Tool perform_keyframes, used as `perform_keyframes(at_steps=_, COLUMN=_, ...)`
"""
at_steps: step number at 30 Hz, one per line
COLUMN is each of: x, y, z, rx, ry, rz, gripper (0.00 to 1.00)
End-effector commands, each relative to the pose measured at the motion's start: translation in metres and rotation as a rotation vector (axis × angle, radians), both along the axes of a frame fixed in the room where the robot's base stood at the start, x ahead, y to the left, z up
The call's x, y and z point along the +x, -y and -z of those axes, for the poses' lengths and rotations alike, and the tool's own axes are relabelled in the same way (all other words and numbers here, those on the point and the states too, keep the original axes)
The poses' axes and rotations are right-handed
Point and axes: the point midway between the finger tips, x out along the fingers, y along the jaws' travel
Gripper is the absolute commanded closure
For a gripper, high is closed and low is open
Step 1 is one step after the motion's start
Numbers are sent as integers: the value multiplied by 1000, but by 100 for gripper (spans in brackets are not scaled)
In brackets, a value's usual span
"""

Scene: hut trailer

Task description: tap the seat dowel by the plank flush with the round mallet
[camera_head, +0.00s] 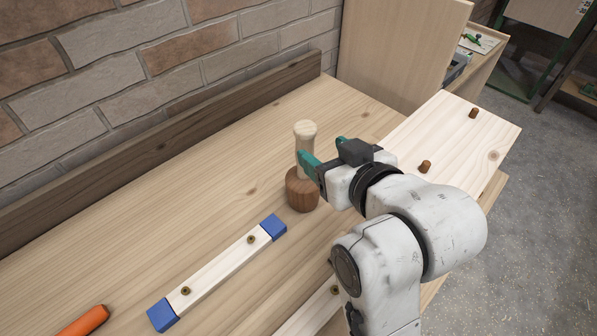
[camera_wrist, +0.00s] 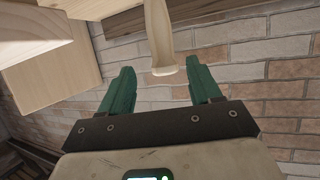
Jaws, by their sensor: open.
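The round mallet (camera_head: 302,192) stands upright on the bench, its dark round head down and its pale handle (camera_head: 305,138) up. My gripper (camera_head: 320,152) is open beside the handle, with green fingers. In the wrist view the handle (camera_wrist: 159,35) shows between and just beyond the fingertips (camera_wrist: 160,68); I cannot tell if they touch it. A pale seat board (camera_head: 455,140) lies at the right. One brown dowel (camera_head: 425,167) stands up from its near part and another dowel (camera_head: 473,113) from its far part. Which one is by the plank is unclear.
A pale strip with blue ends (camera_head: 220,271) lies on the bench at the left of the mallet. An orange handle (camera_head: 84,321) lies at the front left. Another pale strip (camera_head: 308,312) is partly hidden by my arm. A brick wall is behind.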

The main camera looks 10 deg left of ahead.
Motion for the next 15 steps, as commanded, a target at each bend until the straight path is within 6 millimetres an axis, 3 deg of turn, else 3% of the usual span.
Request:
perform_keyframes(at_steps=6, x=26, y=-17, z=13, rx=0, ry=-1, rz=1, gripper=37)
perform_keyframes(at_steps=15, x=42, y=-30, z=23, rx=-1, ry=-2, rz=0, gripper=37)
